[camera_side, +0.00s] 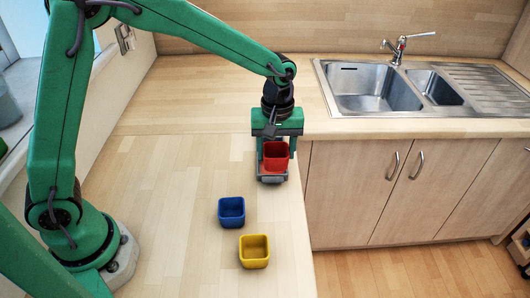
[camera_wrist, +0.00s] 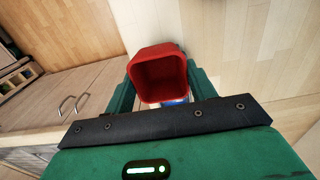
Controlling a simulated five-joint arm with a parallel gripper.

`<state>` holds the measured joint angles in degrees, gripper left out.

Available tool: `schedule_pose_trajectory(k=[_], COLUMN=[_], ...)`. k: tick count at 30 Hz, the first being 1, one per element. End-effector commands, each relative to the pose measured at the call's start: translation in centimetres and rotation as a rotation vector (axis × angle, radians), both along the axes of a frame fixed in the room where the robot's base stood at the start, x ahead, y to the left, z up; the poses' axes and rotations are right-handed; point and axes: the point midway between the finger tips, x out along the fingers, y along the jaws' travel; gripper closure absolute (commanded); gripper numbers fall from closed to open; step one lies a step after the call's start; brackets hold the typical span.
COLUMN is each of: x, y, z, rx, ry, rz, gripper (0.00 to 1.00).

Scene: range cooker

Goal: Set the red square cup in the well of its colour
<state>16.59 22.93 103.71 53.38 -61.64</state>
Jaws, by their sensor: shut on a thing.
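The red square cup (camera_side: 276,156) is held between the fingers of my gripper (camera_side: 275,166), near the right edge of the wooden counter in the side view. My gripper points down and is shut on the cup. In the wrist view the red cup (camera_wrist: 160,76) sits between the two green fingers, its open, empty inside facing the camera. A grey piece (camera_side: 271,180) shows just under the cup; I cannot tell what it is. A small blue and white patch (camera_wrist: 177,101) shows beside the cup in the wrist view, mostly hidden. I cannot make out a red well.
A blue square cup (camera_side: 232,211) and a yellow square cup (camera_side: 254,251) stand on the counter (camera_side: 160,230), nearer the camera. The counter's edge drops to the floor at the right. A steel sink (camera_side: 370,90) lies at the back right. The counter left of the cups is clear.

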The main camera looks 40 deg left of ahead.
Motion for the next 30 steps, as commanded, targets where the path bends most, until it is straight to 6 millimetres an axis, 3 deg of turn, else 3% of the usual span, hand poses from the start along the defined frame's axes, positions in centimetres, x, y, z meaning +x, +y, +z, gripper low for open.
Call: schedule_pose_trajectory(k=[12, 23, 30], x=[3.9, 4.3, 4.3], y=[4.6, 5.1, 5.1], z=[-3.6, -4.2, -6.6], rx=[0.000, 0.000, 0.000], ry=[0.000, 0.000, 0.003], rz=[0.001, -0.001, -0.001], gripper=[0.66, 0.66, 0.66])
